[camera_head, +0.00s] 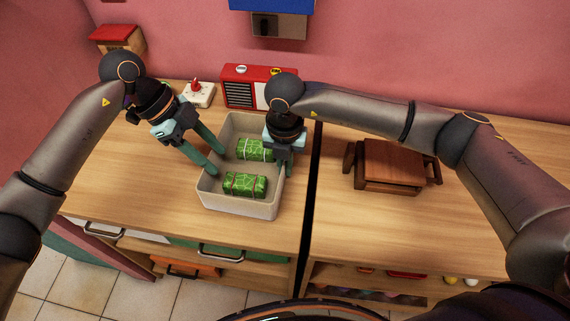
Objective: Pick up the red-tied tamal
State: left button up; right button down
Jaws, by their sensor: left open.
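Two green leaf-wrapped tamales lie in a pale rectangular tray (234,207) on the wooden counter. The front tamal (245,185) has thin reddish ties across it. The back tamal (254,149) also has ties, but their colour is hard to tell. My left gripper (217,163) is open and empty, its two fingers reaching over the tray's left side, left of both tamales. My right gripper (284,160) points down at the tray's right edge, beside the back tamal and partly in front of its right end. Its jaw opening is unclear.
A red radio-like box (240,88) stands behind the tray, with a white device with a red knob (198,94) to its left. A small brown wooden stand (392,167) is on the right counter. A dark gap separates the counters; front left is clear.

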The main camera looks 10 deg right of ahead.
aim_at(243, 181)
pick_arm(q)
jog(key=shift+o, duration=0.6)
jog(key=shift+r, duration=0.1)
jog(key=o, duration=0.3)
jog(key=shift+s+d+r+y, duration=0.1)
jog(key=shift+d+r+y, duration=0.15)
jog(key=shift+r, duration=0.2)
jog(key=shift+d+r+y, duration=0.2)
jog(key=shift+r+y, duration=0.05)
jog(key=shift+r, duration=0.2)
jog(key=shift+o, duration=0.8)
jog(key=shift+d+t, duration=0.1)
jog(key=shift+t, duration=0.2)
jog(key=shift+o, duration=0.5)
jog(key=x, duration=0.6)
jog(key=shift+s+f, duration=0.15)
jog(key=shift+f, duration=0.15)
jog(key=x, duration=0.5)
jog(key=shift+s+r, duration=0.1)
jog(key=shift+d, duration=0.1)
jog(key=shift+f, duration=0.4)
grip_shut()
